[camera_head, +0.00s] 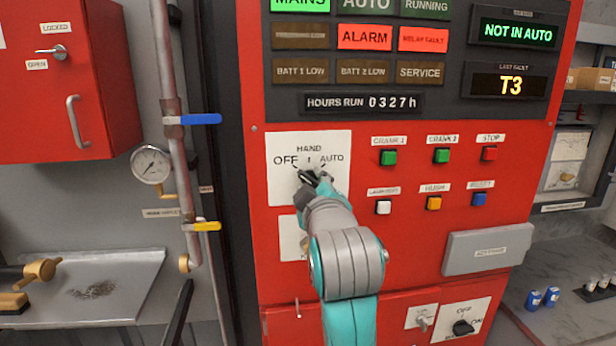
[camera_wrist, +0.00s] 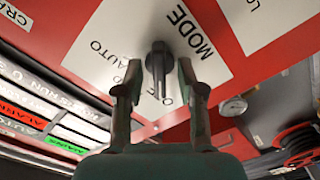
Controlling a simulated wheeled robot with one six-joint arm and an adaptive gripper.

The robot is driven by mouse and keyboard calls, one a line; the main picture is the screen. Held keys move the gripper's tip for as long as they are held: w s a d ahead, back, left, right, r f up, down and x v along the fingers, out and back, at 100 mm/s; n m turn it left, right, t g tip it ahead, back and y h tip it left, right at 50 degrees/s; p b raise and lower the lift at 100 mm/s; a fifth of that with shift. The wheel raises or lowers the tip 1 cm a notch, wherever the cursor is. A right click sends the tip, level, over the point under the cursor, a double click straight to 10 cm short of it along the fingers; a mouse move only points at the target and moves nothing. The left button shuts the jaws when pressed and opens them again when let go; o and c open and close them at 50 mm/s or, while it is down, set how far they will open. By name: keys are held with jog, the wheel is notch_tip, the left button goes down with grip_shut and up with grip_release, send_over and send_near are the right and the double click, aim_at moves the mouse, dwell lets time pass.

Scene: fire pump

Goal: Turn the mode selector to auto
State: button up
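The mode selector is a dark knob (camera_wrist: 158,62) on a white plate marked MODE, HAND, OFF and AUTO (camera_head: 283,184). In the head view my gripper (camera_head: 312,177) covers most of the knob. In the wrist view my gripper (camera_wrist: 160,78) is open, with one finger on each side of the knob and a narrow gap visible on both sides. The knob's long handle points down in the wrist view, toward the partly hidden HAND and OFF labels; which one it points at exactly I cannot tell. The display (camera_head: 515,33) reads NOT IN AUTO.
Right of the selector are several push buttons, including a green one (camera_head: 388,157). A lower rotary switch (camera_head: 463,327) and a grey box (camera_head: 488,249) sit further right. A pipe with a blue-handled valve (camera_head: 200,119) and a gauge (camera_head: 150,164) stand to the left.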

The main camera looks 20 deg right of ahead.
jog(key=shift+w, duration=0.35)
grip_shut()
jog(key=shift+m, duration=0.3)
jog(key=m, duration=0.4)
jog(key=shift+m, duration=0.4)
jog(key=m, duration=0.9)
jog(key=shift+m, duration=2.6)
